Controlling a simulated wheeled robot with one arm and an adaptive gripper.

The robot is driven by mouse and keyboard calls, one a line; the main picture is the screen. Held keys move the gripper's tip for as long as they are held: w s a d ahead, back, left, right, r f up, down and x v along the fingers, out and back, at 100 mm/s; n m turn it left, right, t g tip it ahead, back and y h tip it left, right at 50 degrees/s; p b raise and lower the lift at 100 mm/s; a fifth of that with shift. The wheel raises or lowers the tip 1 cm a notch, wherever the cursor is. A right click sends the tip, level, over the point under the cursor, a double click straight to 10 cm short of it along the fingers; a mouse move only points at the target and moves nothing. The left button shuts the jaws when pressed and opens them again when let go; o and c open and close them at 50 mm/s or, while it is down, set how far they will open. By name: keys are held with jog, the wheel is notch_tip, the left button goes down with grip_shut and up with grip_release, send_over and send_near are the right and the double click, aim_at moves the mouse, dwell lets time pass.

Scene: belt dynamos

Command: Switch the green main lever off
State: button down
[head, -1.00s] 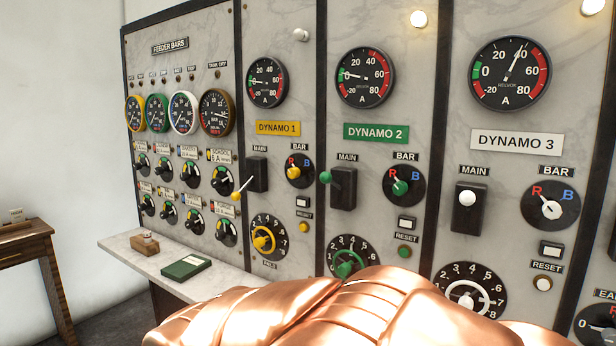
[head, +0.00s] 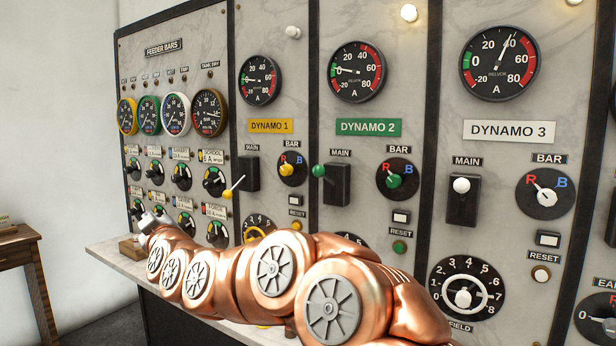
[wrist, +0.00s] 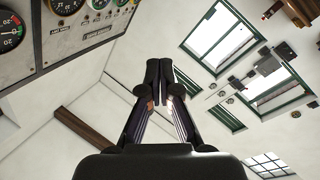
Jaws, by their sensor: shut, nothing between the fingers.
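The green main lever (head: 318,171) is on the Dynamo 2 panel in the head view. Its round green knob stands out to the left of a dark switch box (head: 337,185) under the MAIN label. My gripper (wrist: 158,64) shows in the wrist view with its fingers together and nothing between them. It points up toward the ceiling and windows. In the head view my copper arm lies across the lower middle, below the lever and apart from it. The gripper itself is not clear there.
The Dynamo 1 main lever (head: 228,194) has a yellow knob, and the Dynamo 3 main lever (head: 461,185) a white one. A marble shelf (head: 112,257) runs below the feeder panel. A wooden table (head: 22,262) stands at the left. My arm hides the lower Dynamo 1 and 2 dials.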

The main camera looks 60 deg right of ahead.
aim_at(325, 177)
jog(key=s+d+r+m+g+h+b, duration=0.1)
jog(key=s+d+r+m+g+h, duration=0.1)
jog(key=d, duration=0.7)
jog(key=s+d+r+m+g+h+b, duration=0.1)
jog(key=s+d+r+m+g+h, duration=0.1)
jog(key=s+d+m+g+h, duration=0.3)
jog(key=s+d+r+m+g+h, duration=0.2)
jog(key=s+d+m+g+h, duration=0.1)
jog(key=s+d+h, duration=0.6)
jog(key=d+g+h, duration=0.1)
jog(key=d+h, duration=0.1)
jog(key=d, duration=0.1)
jog(key=shift+s+d+m+g+b, duration=0.15)
jog(key=shift+d+m+g+b, duration=0.2)
jog(key=shift+m+g+b, duration=0.05)
jog(key=d+r+p, duration=0.2)
jog(key=d+p, duration=0.1)
jog(key=d, duration=0.6)
jog(key=shift+p, duration=0.35)
